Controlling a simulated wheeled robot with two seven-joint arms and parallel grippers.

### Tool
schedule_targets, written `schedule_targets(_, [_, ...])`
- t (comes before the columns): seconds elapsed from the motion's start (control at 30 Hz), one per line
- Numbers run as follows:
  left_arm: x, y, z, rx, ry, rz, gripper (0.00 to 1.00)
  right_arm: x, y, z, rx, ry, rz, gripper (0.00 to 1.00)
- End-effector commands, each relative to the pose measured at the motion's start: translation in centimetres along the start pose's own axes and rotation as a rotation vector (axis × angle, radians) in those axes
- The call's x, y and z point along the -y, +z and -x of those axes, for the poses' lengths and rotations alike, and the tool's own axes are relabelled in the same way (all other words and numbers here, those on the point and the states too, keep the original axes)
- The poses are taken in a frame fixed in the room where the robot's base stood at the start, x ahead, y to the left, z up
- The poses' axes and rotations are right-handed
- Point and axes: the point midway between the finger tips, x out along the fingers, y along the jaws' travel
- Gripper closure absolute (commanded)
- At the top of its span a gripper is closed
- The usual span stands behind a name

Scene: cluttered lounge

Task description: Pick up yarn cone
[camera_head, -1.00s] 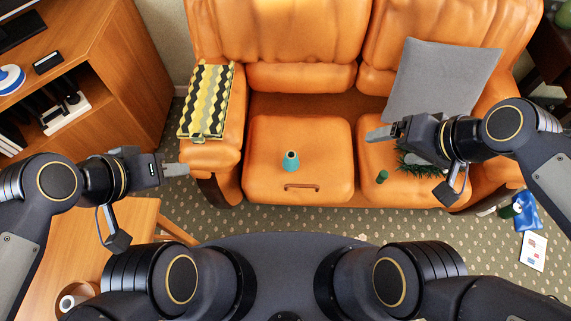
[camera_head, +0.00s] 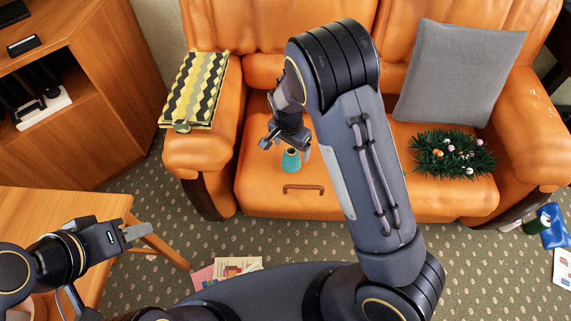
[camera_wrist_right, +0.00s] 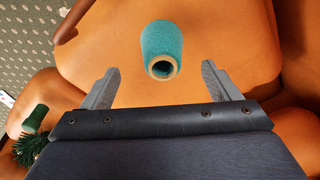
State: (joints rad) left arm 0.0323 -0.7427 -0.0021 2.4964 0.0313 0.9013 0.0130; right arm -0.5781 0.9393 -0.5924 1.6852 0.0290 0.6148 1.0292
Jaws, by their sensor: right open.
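The teal yarn cone (camera_head: 291,161) stands on the left seat of the orange sofa (camera_head: 255,190). In the right wrist view the cone (camera_wrist_right: 161,45) shows its open tan-rimmed end, ahead of the fingertips and roughly centred between them. My right gripper (camera_head: 286,146) is at the cone in the head view; its open fingers (camera_wrist_right: 162,75) are empty in the wrist view. My left gripper (camera_head: 143,233) is empty beside the wooden table at the left; its jaw gap is hard to make out.
A wooden table (camera_head: 70,205) is at lower left. Magazines (camera_head: 228,269) lie on the floor.

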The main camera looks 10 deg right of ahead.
Motion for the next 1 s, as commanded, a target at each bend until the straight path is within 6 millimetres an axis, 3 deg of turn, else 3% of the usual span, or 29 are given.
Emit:
schedule_targets(0.57, [0.9, 1.0, -1.9, 0.0, 0.0, 0.0, 0.64, 0.3, 0.1, -7.0, 0.003, 0.003, -0.001, 0.17])
schedule_targets(0.83, [0.9, 1.0, -1.9, 0.0, 0.0, 0.0, 0.64, 0.4, 0.1, -7.3, 0.003, 0.0, 0.0, 0.17])
schedule_targets(1.0, [0.9, 1.0, -1.9, 0.0, 0.0, 0.0, 0.64, 0.4, 0.1, -7.3, 0.003, 0.0, 0.0, 0.4])
